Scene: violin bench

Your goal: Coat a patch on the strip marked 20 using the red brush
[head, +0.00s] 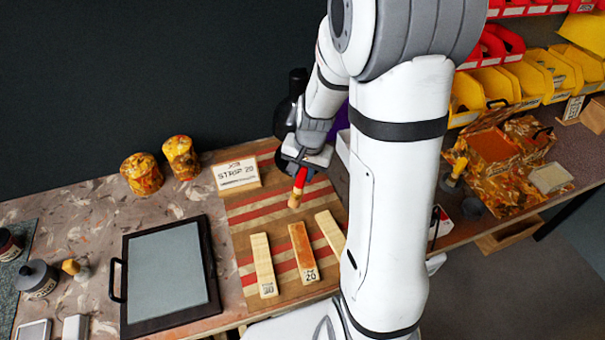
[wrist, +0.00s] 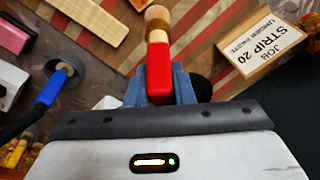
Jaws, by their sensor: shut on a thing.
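My gripper (head: 303,160) is shut on the red brush (head: 299,181), which points downward above the striped board. The brush's red handle (wrist: 158,72) sits between the fingers in the wrist view, with its pale tip end beyond. The strip marked 20 (head: 303,250) lies on the board in front of the brush. Its surface looks orange-brown, darker than its neighbours, with a pale label end. The brush appears apart from it. The strip marked 30 (head: 263,264) lies to its left. A pale third strip (head: 329,232) lies to its right, partly hidden by my arm.
A job card reading STRIP 20 (head: 236,175) stands behind the strips. A black-framed grey pad (head: 166,274) lies left of the board (head: 240,209). Two mottled pots (head: 142,174) stand at the back. A blue-handled brush (wrist: 50,90) shows in the wrist view.

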